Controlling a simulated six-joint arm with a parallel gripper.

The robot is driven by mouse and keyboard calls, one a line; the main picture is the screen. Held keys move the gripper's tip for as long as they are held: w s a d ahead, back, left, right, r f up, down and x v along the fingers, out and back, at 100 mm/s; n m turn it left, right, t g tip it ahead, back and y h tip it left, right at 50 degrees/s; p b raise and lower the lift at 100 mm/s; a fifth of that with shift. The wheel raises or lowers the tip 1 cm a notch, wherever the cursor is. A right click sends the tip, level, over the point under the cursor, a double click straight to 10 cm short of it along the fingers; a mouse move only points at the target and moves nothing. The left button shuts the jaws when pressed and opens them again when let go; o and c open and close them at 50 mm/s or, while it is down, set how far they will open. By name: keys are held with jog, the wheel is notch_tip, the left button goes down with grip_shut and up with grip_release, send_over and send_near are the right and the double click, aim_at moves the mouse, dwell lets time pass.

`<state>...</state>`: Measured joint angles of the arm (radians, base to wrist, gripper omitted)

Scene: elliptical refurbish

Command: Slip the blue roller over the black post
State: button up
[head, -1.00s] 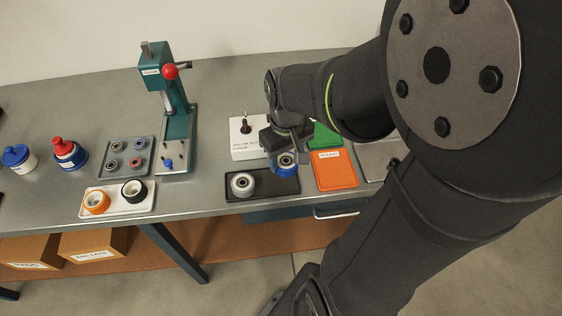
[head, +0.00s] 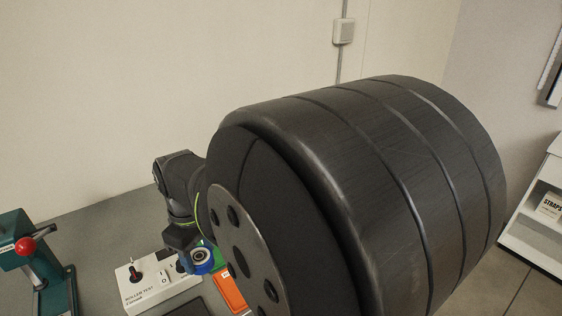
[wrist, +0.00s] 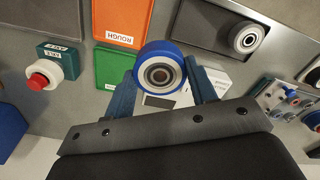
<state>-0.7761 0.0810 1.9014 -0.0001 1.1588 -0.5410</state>
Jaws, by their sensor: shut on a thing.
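The blue roller (head: 203,258) has a blue tread, a pale ring and a metal bearing in its centre. My gripper (wrist: 162,84) is shut on it in the wrist view, one finger on each side, with the roller's face (wrist: 160,75) towards the camera. The black post (head: 135,273) stands upright on a white labelled block (head: 150,290) in the head view. The roller is to the right of the post and apart from it. In the wrist view the block (wrist: 216,80) is partly covered by roller and finger, and the post is hidden.
An orange tray (wrist: 122,18) and a green tray (wrist: 114,68) lie beside the roller. A dark tray (wrist: 196,32) holds a grey-white roller (wrist: 246,37). A teal press (head: 18,250) stands left of the block.

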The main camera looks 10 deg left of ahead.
aim_at(131, 268)
jog(key=a+n, duration=0.1)
jog(key=a, duration=0.5)
jog(key=s+a+n, duration=0.1)
jog(key=a, duration=0.5)
jog(key=a+n, duration=0.1)
jog(key=a, duration=0.5)
jog(key=shift+s+f, duration=0.35)
jog(key=shift+f, duration=0.05)
jog(key=shift+a+f, duration=0.1)
jog(key=shift+a, duration=0.1)
jog(key=shift+f, duration=2.8)
jog(key=shift+f, duration=0.6)
jog(key=o, duration=0.8)
jog(key=shift+c, duration=0.2)
